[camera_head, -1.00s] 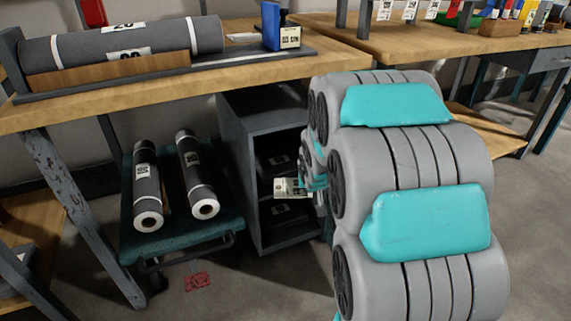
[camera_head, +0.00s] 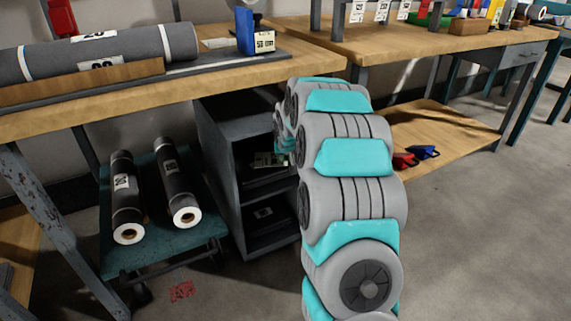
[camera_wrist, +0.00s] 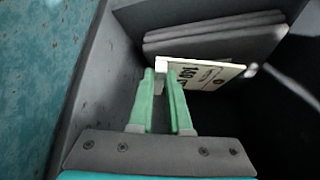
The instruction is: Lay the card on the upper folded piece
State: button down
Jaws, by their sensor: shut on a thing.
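My gripper (camera_wrist: 164,72), with green fingers, is shut on the white printed card (camera_wrist: 208,74) at the card's left end. The card is inside the grey shelf unit (camera_head: 215,165), in front of or over the near edge of the dark grey upper folded piece (camera_wrist: 215,36). I cannot tell whether card and piece touch. In the head view the card (camera_head: 271,160) shows at the upper opening, and my arm hides the gripper. A lower folded piece (camera_head: 266,212) with a white label lies in the compartment below.
The unit's side wall (camera_wrist: 105,85) is close left of my fingers in the wrist view. A teal cart (camera_head: 165,245) with two dark rolls (camera_head: 178,188) stands left of the unit. A wooden bench (camera_head: 225,75) stretches above.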

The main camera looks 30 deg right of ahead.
jog(key=shift+w+d, duration=0.15)
jog(key=shift+w, duration=0.25)
jog(key=shift+w+d+f, duration=0.1)
jog(key=shift+w+f, duration=0.05)
jog(key=shift+f, duration=1.6)
jog(key=shift+f, duration=0.15)
jog(key=c, duration=0.9)
grip_release()
jog(key=shift+o, duration=0.2)
